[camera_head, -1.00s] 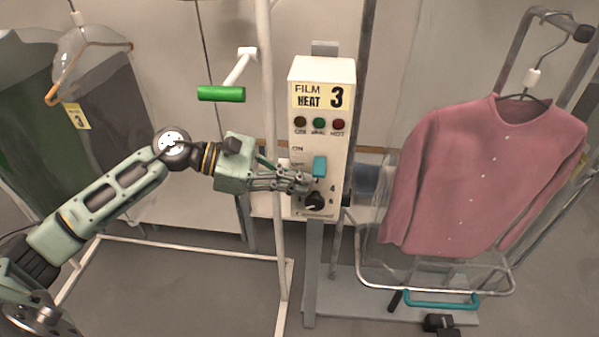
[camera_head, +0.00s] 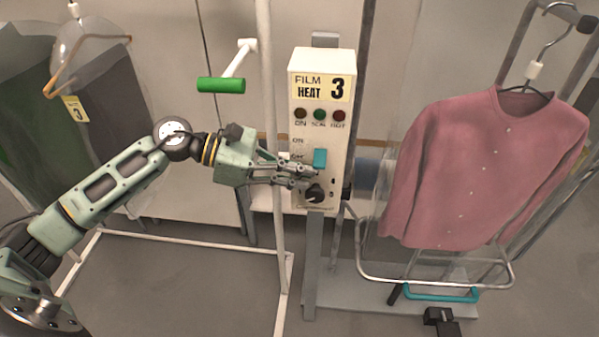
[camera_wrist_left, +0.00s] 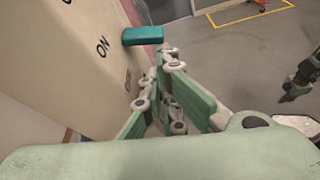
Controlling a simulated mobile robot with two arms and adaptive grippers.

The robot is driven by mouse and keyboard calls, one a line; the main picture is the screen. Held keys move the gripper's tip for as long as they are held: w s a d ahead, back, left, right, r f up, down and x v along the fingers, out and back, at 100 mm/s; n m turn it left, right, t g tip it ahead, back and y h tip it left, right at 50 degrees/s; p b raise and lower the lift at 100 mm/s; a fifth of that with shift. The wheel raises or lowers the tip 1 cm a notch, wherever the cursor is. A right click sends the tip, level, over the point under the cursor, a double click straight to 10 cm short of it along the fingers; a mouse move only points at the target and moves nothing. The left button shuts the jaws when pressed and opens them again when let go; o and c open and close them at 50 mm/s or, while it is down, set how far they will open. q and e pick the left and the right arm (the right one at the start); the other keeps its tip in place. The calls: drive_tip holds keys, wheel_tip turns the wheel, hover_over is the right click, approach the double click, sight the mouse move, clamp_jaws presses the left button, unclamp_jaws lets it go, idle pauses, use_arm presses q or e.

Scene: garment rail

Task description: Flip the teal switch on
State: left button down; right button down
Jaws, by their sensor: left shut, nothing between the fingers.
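The teal switch (camera_head: 320,158) sticks out of the front of the cream control box (camera_head: 298,72), beside the ON and OFF labels. It also shows in the left wrist view (camera_wrist_left: 143,36), just past the fingertips. My left gripper (camera_head: 312,176) is shut and empty, with its fingertips just below the switch and above the black dial (camera_head: 315,193). I cannot tell whether the fingertips touch the switch. In the wrist view the left gripper (camera_wrist_left: 168,52) points at the switch's underside.
A white upright post (camera_head: 270,100) stands left of the box, behind my left gripper. A green-handled crank (camera_head: 221,86) is at upper left. A pink cardigan (camera_head: 480,175) hangs at right. A teal bar (camera_head: 440,295) lies low at right.

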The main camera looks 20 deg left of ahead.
use_arm(q)
drive_tip(key=shift+s, duration=0.1)
drive_tip(key=n+g, duration=0.1)
drive_tip(key=s+r+n+b, duration=0.1)
drive_tip(key=n, duration=0.1)
drive_tip(key=shift+s+d+r+g, duration=0.15)
drive_tip(key=shift+d+g, duration=0.05)
drive_tip(key=shift+g, duration=0.2)
drive_tip(key=shift+s, duration=0.1)
drive_tip(key=shift+s+d+r+b, duration=0.2)
drive_tip(key=shift+s+r+b, duration=0.15)
drive_tip(key=shift+s+b, duration=0.25)
idle(0.3)
